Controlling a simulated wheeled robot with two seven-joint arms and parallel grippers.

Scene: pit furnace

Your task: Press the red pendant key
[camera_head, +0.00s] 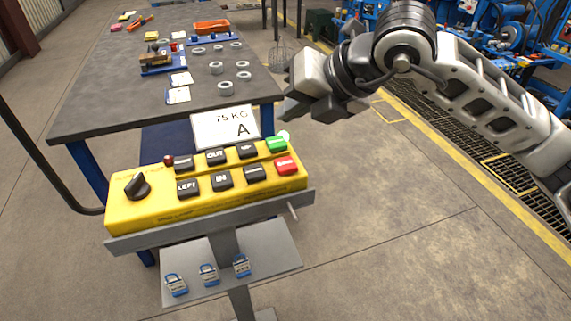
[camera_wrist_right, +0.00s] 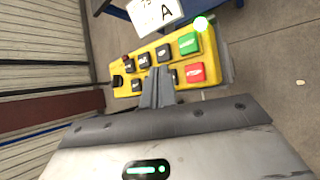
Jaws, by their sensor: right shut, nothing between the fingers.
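The yellow pendant box (camera_head: 150,213) lies on a grey stand and carries a black rotary knob (camera_head: 137,186), several black keys, a green key (camera_head: 276,144) and a red key (camera_head: 287,165). The red key is at the right end, just below the green one; it also shows in the right wrist view (camera_wrist_right: 195,73). My right gripper (camera_head: 287,108) is above and beyond the box's right end, apart from it. Its fingers (camera_wrist_right: 157,85) are shut and empty; in the right wrist view they cover some black keys, left of the red key. My left gripper is not seen.
A white card marked "75 KG A" (camera_head: 225,128) stands behind the box. Blue padlocks (camera_head: 208,274) hang on a plate below.

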